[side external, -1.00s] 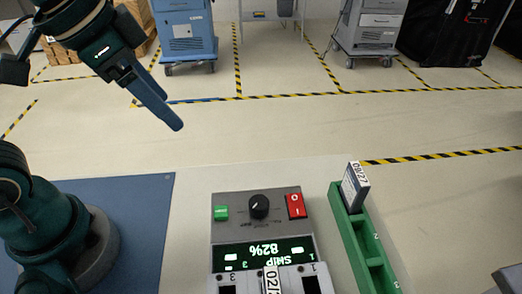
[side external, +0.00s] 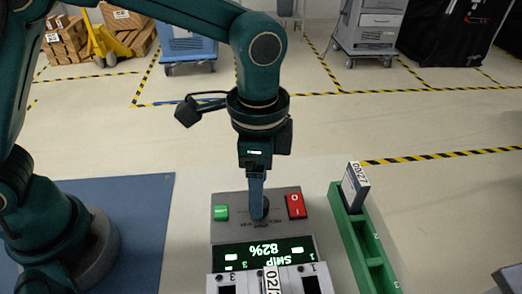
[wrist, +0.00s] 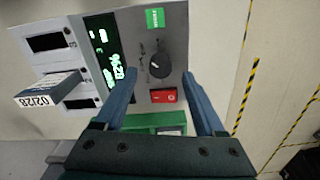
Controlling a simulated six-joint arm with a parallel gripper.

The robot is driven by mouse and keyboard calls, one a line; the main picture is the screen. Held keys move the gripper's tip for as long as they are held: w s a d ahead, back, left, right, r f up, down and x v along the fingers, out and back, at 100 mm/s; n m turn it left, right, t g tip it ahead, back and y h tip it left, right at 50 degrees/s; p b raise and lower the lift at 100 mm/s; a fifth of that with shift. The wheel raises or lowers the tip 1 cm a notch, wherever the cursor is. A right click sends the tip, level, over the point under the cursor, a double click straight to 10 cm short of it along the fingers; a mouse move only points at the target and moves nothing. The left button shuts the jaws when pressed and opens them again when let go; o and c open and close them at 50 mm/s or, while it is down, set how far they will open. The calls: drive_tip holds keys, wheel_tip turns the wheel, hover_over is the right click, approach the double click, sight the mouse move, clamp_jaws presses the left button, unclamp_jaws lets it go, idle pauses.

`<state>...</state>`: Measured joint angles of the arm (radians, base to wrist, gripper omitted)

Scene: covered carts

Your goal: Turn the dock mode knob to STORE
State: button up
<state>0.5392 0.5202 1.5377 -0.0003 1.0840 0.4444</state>
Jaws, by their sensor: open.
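The dock (side external: 226,235) is a grey box with a lit display (side external: 252,253) showing 82% under a word that looks like SWAP. Its black mode knob (wrist: 159,65) has a white pointer mark, which is toward the knob's left side in the wrist view. The small labels around it are too blurred to read. My gripper (wrist: 159,75) is open, with one blue finger on each side of the knob and visible gaps between. In the side view my gripper (side external: 257,212) points down at the knob (side external: 267,208) and partly hides it; I cannot tell the fingertip height.
A green button (side external: 221,213) and a red switch (side external: 296,206) flank the knob. A battery pack (wrist: 48,90) labelled 02/28 sits in a front slot. A green rack (side external: 350,235) holding another pack (side external: 355,188) stands at the right. A blue mat (side external: 140,215) lies left.

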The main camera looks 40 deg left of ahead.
drive_tip(key=shift+f, duration=1.6)
clamp_jaws()
drive_tip(key=shift+n, duration=0.4)
drive_tip(key=n, duration=0.3)
drive_tip(key=shift+n, duration=0.3)
drive_tip(key=n, duration=0.4)
drive_tip(key=shift+r+n, duration=0.1)
drive_tip(key=shift+n, duration=0.2)
